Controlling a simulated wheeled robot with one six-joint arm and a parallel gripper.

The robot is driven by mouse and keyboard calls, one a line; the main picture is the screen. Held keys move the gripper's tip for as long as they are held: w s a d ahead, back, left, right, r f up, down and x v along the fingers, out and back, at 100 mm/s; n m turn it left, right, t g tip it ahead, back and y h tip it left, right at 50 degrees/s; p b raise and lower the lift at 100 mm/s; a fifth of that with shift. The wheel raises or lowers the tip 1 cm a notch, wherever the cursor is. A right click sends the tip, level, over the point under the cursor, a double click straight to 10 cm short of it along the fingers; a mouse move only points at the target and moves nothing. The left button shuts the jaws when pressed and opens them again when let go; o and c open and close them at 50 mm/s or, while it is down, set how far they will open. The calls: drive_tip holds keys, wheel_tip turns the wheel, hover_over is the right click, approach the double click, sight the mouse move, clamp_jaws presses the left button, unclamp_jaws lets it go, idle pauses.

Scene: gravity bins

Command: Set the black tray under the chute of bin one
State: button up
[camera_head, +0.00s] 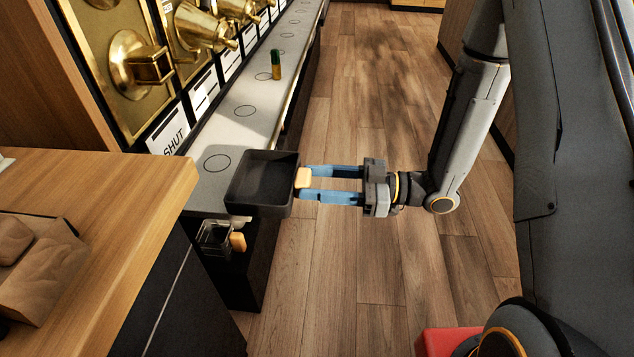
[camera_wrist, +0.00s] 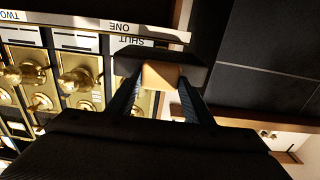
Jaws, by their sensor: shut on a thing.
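The black tray (camera_head: 258,201) is a square open box, empty as far as I see, with a tan handle block (camera_head: 303,178). My gripper (camera_head: 300,183) has its blue fingers shut on that handle, which also shows between the fingers in the wrist view (camera_wrist: 160,75). The tray looks level at the front edge of the grey shelf (camera_head: 238,118), right of the nearest marked circle (camera_head: 217,162). I cannot tell whether it touches the shelf. Bin one's brass chute (camera_head: 140,72) is above and behind, over a SHUT label. The wrist view shows the ONE label (camera_wrist: 120,27) upside down.
More brass chutes (camera_head: 203,27) line the wall. A green and yellow cylinder (camera_head: 276,65) stands farther along the shelf. A clear box with a tan handle (camera_head: 214,238) sits below the shelf. A wooden counter (camera_head: 150,185) is at the left.

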sight(283, 158)
drive_tip(key=shift+d+r+p, duration=0.1)
drive_tip(key=shift+p, duration=0.2)
drive_tip(key=w+a, duration=0.3)
drive_tip(key=a, duration=0.2)
drive_tip(key=w+a+b, duration=0.1)
drive_tip(key=w+a, duration=0.3)
drive_tip(key=a, duration=0.2)
drive_tip(key=w+a, duration=0.4)
drive_tip(key=a, duration=0.1)
drive_tip(key=shift+a+f, duration=0.15)
drive_tip(key=shift+f, duration=0.1)
drive_tip(key=shift+w+a+f, duration=0.1)
drive_tip(key=shift+w+f, duration=0.05)
drive_tip(key=shift+f, duration=0.05)
drive_tip(key=shift+f+b, duration=0.35)
drive_tip(key=shift+f, duration=0.5)
idle(0.6)
drive_tip(key=o, duration=1.7)
drive_tip(key=shift+c, duration=0.2)
drive_tip(key=shift+s+d, duration=0.2)
drive_tip(key=shift+d, duration=1.8)
drive_tip(key=shift+s+d, duration=0.15)
drive_tip(key=shift+d, duration=1.8)
